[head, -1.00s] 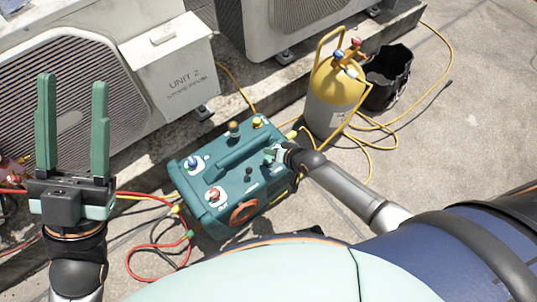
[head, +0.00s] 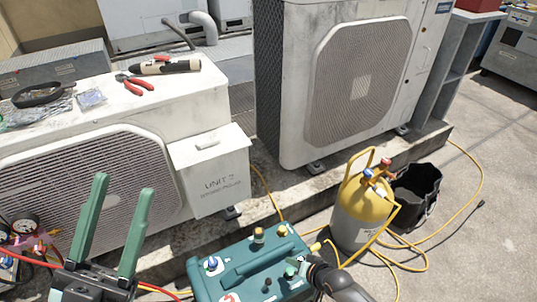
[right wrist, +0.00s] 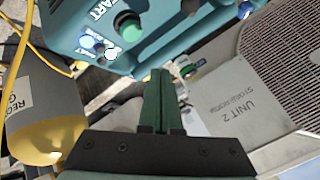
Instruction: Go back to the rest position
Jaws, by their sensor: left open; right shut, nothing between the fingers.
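My left gripper (head: 112,230) is at the lower left of the head view, its two green fingers open and pointing up, with nothing between them. It stands in front of the left condenser unit. My right arm comes in at the bottom of the head view, its end at the right side of the teal machine (head: 255,268). In the right wrist view my right gripper (right wrist: 161,75) has its green fingers shut together and empty. The teal machine (right wrist: 170,30) fills the top of that view, with a green button (right wrist: 127,24) near the fingertips; I cannot tell whether they touch it.
A yellow-topped grey cylinder (head: 358,215) and a black bucket (head: 416,190) stand right of the machine, with yellow hoses on the ground. Condenser units (head: 345,80) stand behind. Red-handled pliers (head: 134,85) lie on the left unit (head: 75,150).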

